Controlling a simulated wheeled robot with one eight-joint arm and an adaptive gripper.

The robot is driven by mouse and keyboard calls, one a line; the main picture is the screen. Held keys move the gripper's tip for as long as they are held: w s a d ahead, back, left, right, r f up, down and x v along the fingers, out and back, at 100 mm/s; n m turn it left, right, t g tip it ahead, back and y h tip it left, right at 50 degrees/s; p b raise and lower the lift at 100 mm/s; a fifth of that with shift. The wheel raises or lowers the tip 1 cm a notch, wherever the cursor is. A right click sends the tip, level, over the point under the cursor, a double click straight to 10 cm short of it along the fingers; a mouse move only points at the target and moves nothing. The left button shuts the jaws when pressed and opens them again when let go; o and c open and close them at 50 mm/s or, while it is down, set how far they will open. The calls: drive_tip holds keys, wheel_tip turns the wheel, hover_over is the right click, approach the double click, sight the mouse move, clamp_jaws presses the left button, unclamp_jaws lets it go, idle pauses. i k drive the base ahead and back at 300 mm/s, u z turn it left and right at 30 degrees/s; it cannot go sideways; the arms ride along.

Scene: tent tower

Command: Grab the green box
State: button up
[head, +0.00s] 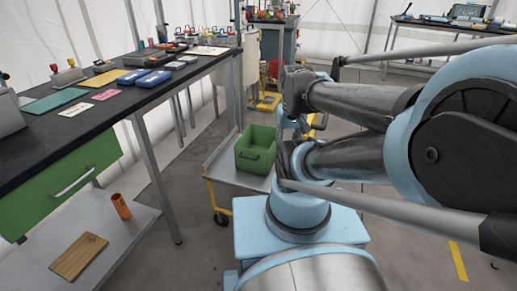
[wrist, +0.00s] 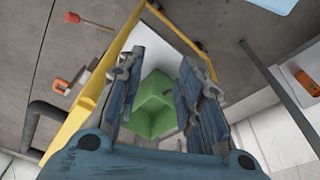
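The green box (head: 255,148) is an open-topped bin with a dark handle. In the head view it sits on a low grey cart, left of my arm. In the wrist view the green box (wrist: 154,104) shows between the fingers of my gripper (wrist: 160,75), farther off than the fingertips. My gripper is open, with its two blue fingers spread apart and nothing seen between them but the box beyond. I cannot tell from the wrist view how far the fingers are from the box. In the head view my gripper is hidden behind my arm.
The cart (head: 225,160) has a yellow frame and wheels. A dark-topped workbench (head: 100,115) with a green drawer (head: 65,180) stands at the left, holding several small items. Floor (head: 420,220) at the right is mostly clear.

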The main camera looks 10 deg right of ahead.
sight(254, 151)
drive_tip(key=u, duration=0.15)
drive_tip(key=k, duration=0.45)
drive_tip(key=u, duration=1.35)
drive_tip(key=k, duration=0.6)
drive_tip(key=z, duration=0.1)
drive_tip(key=i, duration=0.5)
drive_tip(key=z, duration=0.05)
